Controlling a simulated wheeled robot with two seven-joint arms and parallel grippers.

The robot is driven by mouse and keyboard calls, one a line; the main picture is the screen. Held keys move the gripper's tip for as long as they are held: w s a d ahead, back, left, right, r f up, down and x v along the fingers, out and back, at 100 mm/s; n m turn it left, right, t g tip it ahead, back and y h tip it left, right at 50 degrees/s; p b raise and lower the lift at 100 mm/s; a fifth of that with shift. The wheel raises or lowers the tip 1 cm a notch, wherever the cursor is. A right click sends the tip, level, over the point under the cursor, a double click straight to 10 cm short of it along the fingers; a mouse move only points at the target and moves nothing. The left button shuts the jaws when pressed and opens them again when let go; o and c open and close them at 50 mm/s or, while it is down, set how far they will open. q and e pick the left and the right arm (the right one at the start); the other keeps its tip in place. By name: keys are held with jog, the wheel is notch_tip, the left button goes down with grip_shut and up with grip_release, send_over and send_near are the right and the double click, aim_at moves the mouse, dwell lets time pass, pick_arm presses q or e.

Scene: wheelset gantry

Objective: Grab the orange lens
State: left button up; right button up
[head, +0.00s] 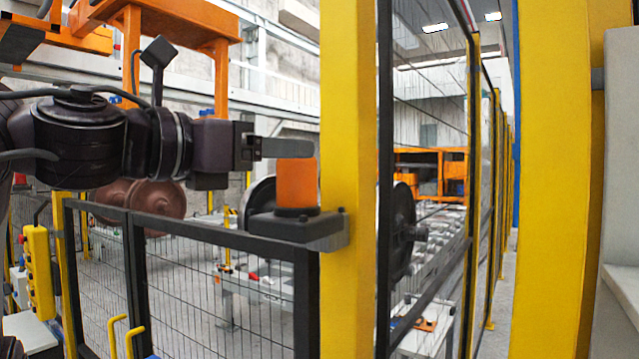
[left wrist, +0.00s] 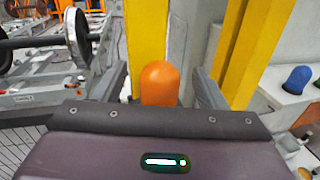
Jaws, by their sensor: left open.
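The orange lens (head: 297,183) is a short upright cylinder on a dark base (head: 296,213), on a bracket at the yellow post. In the left wrist view the lens (left wrist: 160,83) shows a rounded top and appears between the two spread fingers. My left gripper (head: 300,147) is open and empty, and its visible finger reaches level with the top of the lens, slightly overlapping it in the head view. Whether the fingers touch the lens cannot be told. The lower part of the lens is hidden by the gripper body in the wrist view. My right gripper is not in view.
A yellow post (head: 347,120) stands just right of the lens. A black mesh gate (head: 190,231) is below my left arm. Wheelsets stand behind the fence. A blue dome (left wrist: 298,79) sits on a pale cabinet at the right of the wrist view.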

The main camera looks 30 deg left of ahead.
pick_arm(q)
jog(key=shift+p+x, duration=0.7)
jog(key=shift+x, duration=0.35)
jog(key=p+x, duration=0.1)
jog(key=x, duration=0.1)
jog(key=shift+w+d, duration=0.15)
jog(key=shift+w, duration=0.1)
jog(key=shift+w+d+f+p, duration=0.1)
jog(key=shift+w+d+p, duration=0.1)
jog(key=shift+w, duration=0.2)
jog(key=shift+w+d+f+p, duration=0.1)
jog(key=shift+w+f+p, duration=0.1)
jog(key=shift+w, duration=0.25)
jog(key=shift+s+r, duration=0.1)
jog(key=shift+s, duration=0.1)
jog(key=c, duration=0.4)
jog(key=shift+w, duration=0.1)
jog(key=c, duration=0.7)
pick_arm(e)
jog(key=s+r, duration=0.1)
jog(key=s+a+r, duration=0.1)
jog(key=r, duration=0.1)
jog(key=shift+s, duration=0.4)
